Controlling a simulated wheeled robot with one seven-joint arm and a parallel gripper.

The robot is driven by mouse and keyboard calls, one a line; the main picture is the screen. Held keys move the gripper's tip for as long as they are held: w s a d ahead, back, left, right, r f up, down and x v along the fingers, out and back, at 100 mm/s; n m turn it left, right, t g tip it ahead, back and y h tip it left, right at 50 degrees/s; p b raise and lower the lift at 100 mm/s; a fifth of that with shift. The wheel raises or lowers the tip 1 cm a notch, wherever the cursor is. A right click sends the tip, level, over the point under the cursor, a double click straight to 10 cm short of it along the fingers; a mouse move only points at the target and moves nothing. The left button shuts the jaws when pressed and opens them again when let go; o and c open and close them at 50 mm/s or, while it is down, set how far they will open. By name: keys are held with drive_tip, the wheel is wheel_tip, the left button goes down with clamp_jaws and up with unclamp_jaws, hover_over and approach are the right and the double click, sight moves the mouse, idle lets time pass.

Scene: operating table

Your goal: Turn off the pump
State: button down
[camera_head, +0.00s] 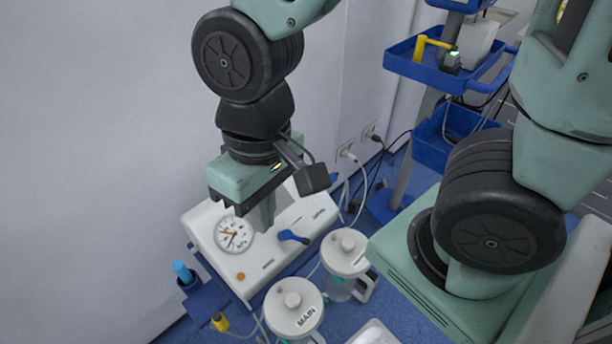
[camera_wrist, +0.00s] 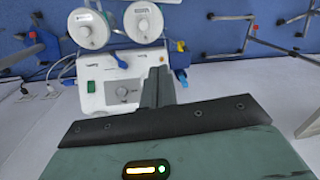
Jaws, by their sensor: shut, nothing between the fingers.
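The pump (camera_head: 205,222) is a white box with a round dial gauge (camera_head: 234,234), a blue lever (camera_head: 293,236) and a small orange button (camera_head: 240,276) on its top panel. In the wrist view the pump (camera_wrist: 105,103) lies beyond my fingers, with the blue lever (camera_wrist: 121,60) at its far edge and a green spot (camera_wrist: 91,86) left of the gauge. My gripper (camera_head: 265,218) is shut and empty, pointing down over the pump between the gauge and the lever. Its fingers (camera_wrist: 158,75) hide part of the panel's right side in the wrist view. I cannot tell whether they touch it.
Two lidded jars, one marked MAIN (camera_head: 292,308) and another (camera_head: 346,252), stand beside the pump. A blue holder (camera_head: 207,301) with a cyan-topped item is at its left. A blue trolley tray (camera_head: 405,65) stands at the back. A wall is close behind the pump.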

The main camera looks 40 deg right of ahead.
drive_tip(key=w+d+f+m+p, duration=0.25)
drive_tip(key=w+m, duration=0.25)
drive_tip(key=m, duration=0.5)
drive_tip(key=w+d+f+m+p, duration=0.1)
drive_tip(key=w+d+m, duration=0.35)
drive_tip(key=m, duration=0.45)
drive_tip(key=w+d+f+m+p, duration=0.1)
drive_tip(key=w+d+f+m, duration=0.1)
drive_tip(key=d+m, duration=0.5)
drive_tip(key=w+d+f+m+h+p, duration=0.1)
drive_tip(key=w+d+f+m+p, duration=0.1)
drive_tip(key=w+d+m, duration=0.2)
drive_tip(key=d+m, duration=0.3)
drive_tip(key=m, duration=0.5)
drive_tip(key=shift+d+p, duration=0.3)
drive_tip(key=shift+d, duration=0.1)
drive_tip(key=shift+f, duration=0.15)
drive_tip(key=f, duration=0.4)
drive_tip(key=w+f, duration=0.1)
drive_tip(key=f, duration=0.3)
drive_tip(key=f+b, duration=0.1)
drive_tip(key=f, duration=0.3)
drive_tip(key=shift+w+a, duration=0.15)
drive_tip(key=shift+w, duration=0.15)
drive_tip(key=shift+w+f, duration=0.4)
drive_tip(key=shift+f, duration=0.05)
